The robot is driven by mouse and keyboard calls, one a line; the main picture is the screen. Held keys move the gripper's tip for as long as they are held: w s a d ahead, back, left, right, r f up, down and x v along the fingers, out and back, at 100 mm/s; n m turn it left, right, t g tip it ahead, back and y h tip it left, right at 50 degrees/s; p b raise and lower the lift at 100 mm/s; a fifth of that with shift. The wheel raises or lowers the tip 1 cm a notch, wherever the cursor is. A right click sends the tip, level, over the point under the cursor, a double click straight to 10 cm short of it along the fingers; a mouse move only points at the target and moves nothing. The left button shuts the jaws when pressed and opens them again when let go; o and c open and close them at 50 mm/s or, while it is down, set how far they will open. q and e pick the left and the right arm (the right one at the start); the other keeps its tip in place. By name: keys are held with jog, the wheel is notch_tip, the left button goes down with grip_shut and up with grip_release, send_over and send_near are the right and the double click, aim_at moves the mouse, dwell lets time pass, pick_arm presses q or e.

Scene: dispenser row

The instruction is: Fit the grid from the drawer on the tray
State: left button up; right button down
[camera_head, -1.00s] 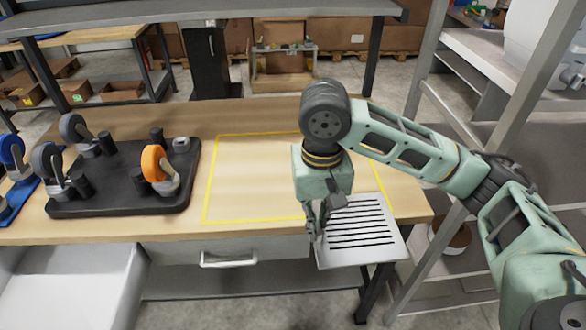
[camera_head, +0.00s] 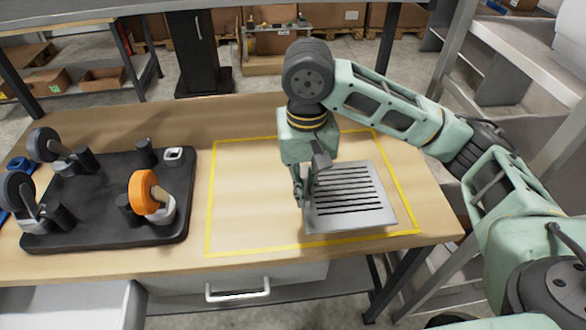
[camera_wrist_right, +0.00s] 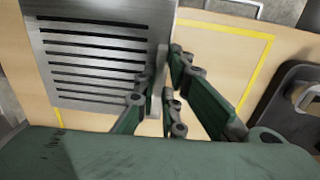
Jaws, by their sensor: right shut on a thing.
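The grid (camera_head: 372,214), a grey metal plate with a row of dark slots, is held at its left edge by my right gripper (camera_head: 304,192). It is over the right part of the yellow-outlined area; I cannot tell whether it touches the tabletop. In the right wrist view the grid (camera_wrist_right: 60,60) fills the upper left, and the fingers of my right gripper (camera_wrist_right: 162,82) close on its edge. A black tray (camera_head: 95,225) stands at the left of the table. The drawer with a white handle (camera_head: 238,291) is under the table's front edge. My left gripper is out of view.
Black-wheeled holders and an orange-wheeled one (camera_head: 146,193) stand on the black tray. The yellow outline (camera_head: 208,205) encloses bare wood left of the grid. A white open-topped box (camera_head: 70,306) is at the lower left. A metal rack frame (camera_head: 515,62) stands at the right.

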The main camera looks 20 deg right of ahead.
jog(key=p, duration=0.1)
send_near(286, 192)
jog(key=s, duration=0.3)
jog(key=w, duration=0.2)
jog(key=shift+w+d+f+p, duration=0.1)
jog(key=shift+w+f+p, duration=0.15)
jog(key=shift+f+p, duration=0.1)
jog(key=shift+w+f, duration=0.15)
jog(key=shift+w, duration=0.05)
notch_tip(286, 192, down, 4)
jog(key=shift+d+r+p, duration=0.1)
jog(key=shift+r+p, duration=0.05)
jog(key=shift+p, duration=0.35)
jog(key=shift+f, duration=0.25)
jog(key=c, duration=1.8)
grip_release()
jog(key=shift+c, duration=0.2)
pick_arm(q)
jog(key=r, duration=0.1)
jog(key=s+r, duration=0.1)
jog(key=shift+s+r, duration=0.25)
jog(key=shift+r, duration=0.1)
